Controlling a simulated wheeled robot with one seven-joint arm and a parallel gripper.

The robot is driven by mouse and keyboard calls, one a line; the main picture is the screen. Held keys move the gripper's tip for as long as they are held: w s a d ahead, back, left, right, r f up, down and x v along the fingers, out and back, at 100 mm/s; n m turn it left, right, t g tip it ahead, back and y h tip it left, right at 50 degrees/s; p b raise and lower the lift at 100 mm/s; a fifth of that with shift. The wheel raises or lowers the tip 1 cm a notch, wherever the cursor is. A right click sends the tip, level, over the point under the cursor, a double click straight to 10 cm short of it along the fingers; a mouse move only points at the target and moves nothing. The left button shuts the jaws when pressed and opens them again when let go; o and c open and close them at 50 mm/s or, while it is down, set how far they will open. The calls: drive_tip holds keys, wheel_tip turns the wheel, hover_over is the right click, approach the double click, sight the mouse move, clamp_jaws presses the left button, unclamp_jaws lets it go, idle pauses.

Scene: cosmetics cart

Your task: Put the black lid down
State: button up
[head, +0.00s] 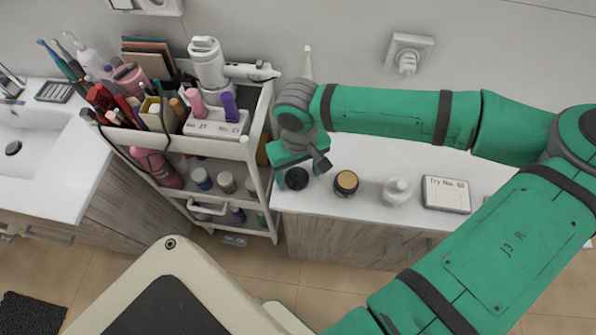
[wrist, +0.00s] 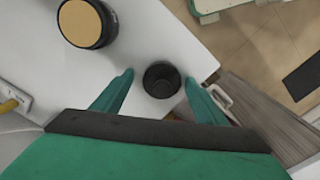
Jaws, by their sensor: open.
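The black lid (head: 297,178) rests on the white counter near its left end, close to the front edge. In the wrist view the lid (wrist: 161,80) looks like a round, hollow dark cup with its open side facing up. My gripper (wrist: 158,82) is open, with one green finger on each side of the lid and a visible gap to both. In the head view my gripper (head: 308,168) is just above the counter, over and beside the lid. A dark jar with a tan top (head: 346,183) stands right of the lid; it also shows in the wrist view (wrist: 86,22).
A white cart (head: 258,150) full of cosmetics is close on the left. The counter's edge is near the lid.

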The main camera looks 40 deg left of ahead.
sight(298, 173)
wheel_tip(298, 173, up, 12)
drive_tip(key=shift+s+r, duration=0.15)
drive_tip(key=shift+r, duration=0.05)
idle(0.4)
idle(0.5)
